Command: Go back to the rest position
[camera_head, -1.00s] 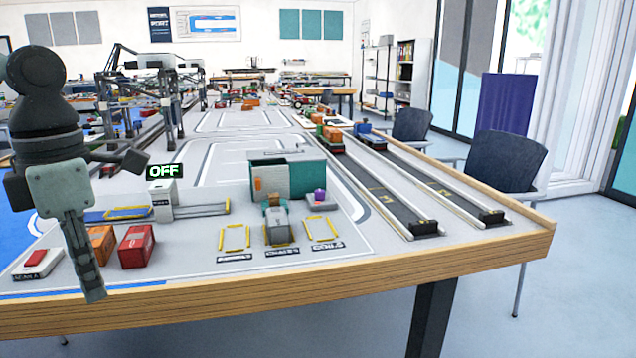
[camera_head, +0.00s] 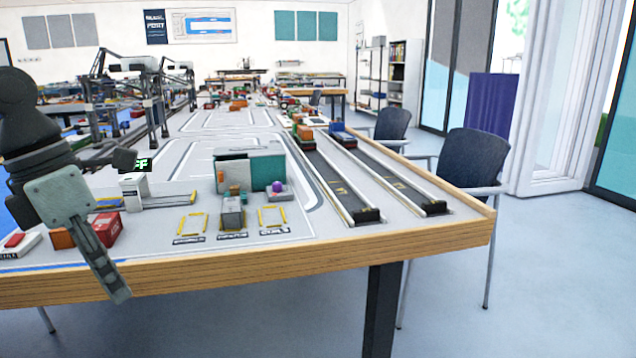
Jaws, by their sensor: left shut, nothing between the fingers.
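My left gripper (camera_head: 118,290) is at the left of the head view, pointing down in front of the table's near edge. Its fingers are together and nothing shows between them. It partly covers a red container (camera_head: 107,229) and an orange container (camera_head: 62,239) on the table behind it. My right gripper is not in view.
The wooden-edged table (camera_head: 330,241) fills the middle. On it are a teal and grey block (camera_head: 262,169), a small truck (camera_head: 232,212), dark tracks (camera_head: 335,185) and gantry cranes (camera_head: 150,90). A chair (camera_head: 470,160) stands at the right. Floor at front right is clear.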

